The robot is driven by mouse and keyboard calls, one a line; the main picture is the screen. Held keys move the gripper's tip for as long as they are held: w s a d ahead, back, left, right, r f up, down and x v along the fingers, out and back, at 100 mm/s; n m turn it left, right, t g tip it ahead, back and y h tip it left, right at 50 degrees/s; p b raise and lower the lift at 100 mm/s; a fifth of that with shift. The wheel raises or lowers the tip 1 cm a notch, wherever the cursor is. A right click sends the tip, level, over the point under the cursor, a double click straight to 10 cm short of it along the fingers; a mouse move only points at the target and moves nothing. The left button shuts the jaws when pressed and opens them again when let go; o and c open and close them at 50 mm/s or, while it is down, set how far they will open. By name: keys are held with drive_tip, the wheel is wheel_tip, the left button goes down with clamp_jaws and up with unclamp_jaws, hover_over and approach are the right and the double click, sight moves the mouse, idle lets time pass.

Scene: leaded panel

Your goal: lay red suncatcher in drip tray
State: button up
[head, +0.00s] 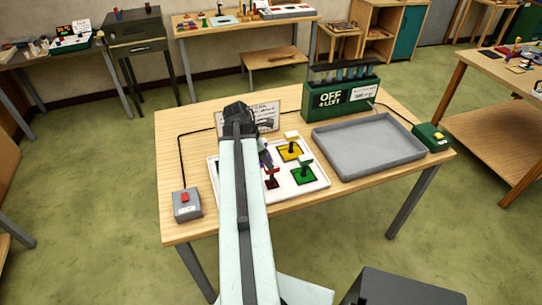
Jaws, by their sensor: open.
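The red suncatcher (271,184), a dark red square with an upright knob, lies on a white board (312,187). My arm reaches over the board and covers its left part. My gripper (266,161) shows only in part at the arm's right side, just above the red piece. It is open, and no piece is seen in it. Whether its fingers are around the red knob I cannot tell. The grey drip tray (370,148) is to the right of the board and empty.
Yellow (289,153) and green (304,177) pieces with knobs stand close by on the board. A green box marked OFF (330,102) stands behind the tray. A grey box with a red button (186,202) is at left, and a green box with a yellow button (432,137) at right.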

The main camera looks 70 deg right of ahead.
drive_tip(key=p+v, duration=0.4)
drive_tip(key=v, duration=0.2)
drive_tip(key=shift+r, duration=0.1)
drive_tip(key=w+a+f+m+t, duration=0.1)
drive_tip(key=w+a+m+t, duration=0.2)
drive_tip(key=w+a, duration=1.75)
drive_tip(key=w+a+m+y, duration=0.1)
drive_tip(key=w+a, duration=0.2)
drive_tip(key=a, duration=0.8)
drive_tip(key=w+a+m+y, duration=0.1)
drive_tip(key=w+a, duration=0.3)
drive_tip(key=a, duration=0.7)
drive_tip(key=w+a+m+y, duration=0.1)
drive_tip(key=w+a, duration=0.3)
drive_tip(key=a, duration=0.7)
drive_tip(key=shift+a+f+m+t, duration=0.2)
drive_tip(key=shift+f+m+t, duration=0.15)
drive_tip(key=shift+m, duration=0.55)
